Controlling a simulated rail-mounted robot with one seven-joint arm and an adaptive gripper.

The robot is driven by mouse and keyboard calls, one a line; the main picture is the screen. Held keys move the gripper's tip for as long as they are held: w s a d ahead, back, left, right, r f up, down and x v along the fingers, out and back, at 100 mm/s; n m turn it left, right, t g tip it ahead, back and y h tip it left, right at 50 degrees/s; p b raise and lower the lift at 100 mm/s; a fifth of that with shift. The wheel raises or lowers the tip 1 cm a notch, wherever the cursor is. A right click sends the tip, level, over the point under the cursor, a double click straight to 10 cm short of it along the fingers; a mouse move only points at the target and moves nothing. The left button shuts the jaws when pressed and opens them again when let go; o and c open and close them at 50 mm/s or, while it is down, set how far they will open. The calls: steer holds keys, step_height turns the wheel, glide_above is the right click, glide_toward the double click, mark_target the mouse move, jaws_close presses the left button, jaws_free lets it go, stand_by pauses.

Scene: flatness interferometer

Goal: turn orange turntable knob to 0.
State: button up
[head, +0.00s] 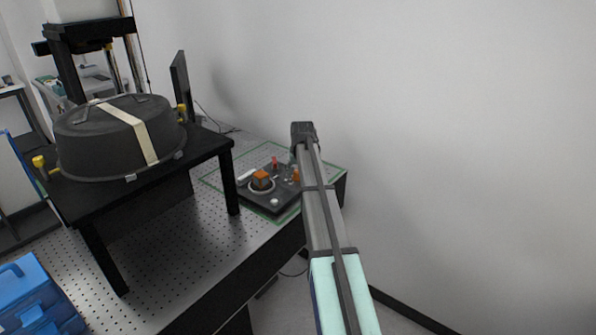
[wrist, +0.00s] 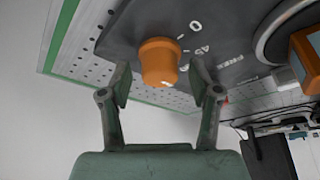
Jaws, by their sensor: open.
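The orange turntable knob (wrist: 158,60) stands on a dark grey base plate (wrist: 222,42), with white markings beside it that look like "0", "A5" or similar and "FREE". A bit of it shows next to my arm in the head view (head: 296,175). My gripper (wrist: 160,77) is open, with one finger on each side of the knob in the wrist view. A gap shows between each finger and the knob. I cannot tell which mark the knob points to. In the head view my gripper is mostly hidden by my arm.
An orange block (head: 261,179) sits on a round turntable on the same base. A red upright part (head: 275,163) is close by. A black stand (head: 226,150) carries a large dark drum (head: 105,145) to the left. The wall is to the right.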

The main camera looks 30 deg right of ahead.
steer(key=c, duration=1.1)
steer(key=shift+c, duration=0.2)
steer(key=shift+n, duration=0.4)
steer(key=n+y+b, duration=0.1)
steer(key=n, duration=0.2)
steer(key=shift+d+y, duration=0.15)
steer(key=shift+y, duration=0.15)
steer(key=n+y, duration=0.1)
steer(key=n, duration=0.2)
steer(key=n+y+b, duration=0.1)
steer(key=n, duration=0.1)
steer(key=shift+w+d+n, duration=0.1)
steer(key=shift+n, duration=0.3)
steer(key=n+b, duration=0.1)
steer(key=n, duration=0.1)
steer(key=n+g+y, duration=0.1)
steer(key=n, duration=0.1)
steer(key=shift+d+f+n+g+y+b, duration=0.1)
steer(key=shift+n+g+y+b, duration=0.2)
steer(key=shift+b, duration=0.1)
steer(key=shift+n+g+y+b, duration=0.3)
steer(key=shift+n+g+b, duration=0.25)
steer(key=shift+n, duration=1.35)
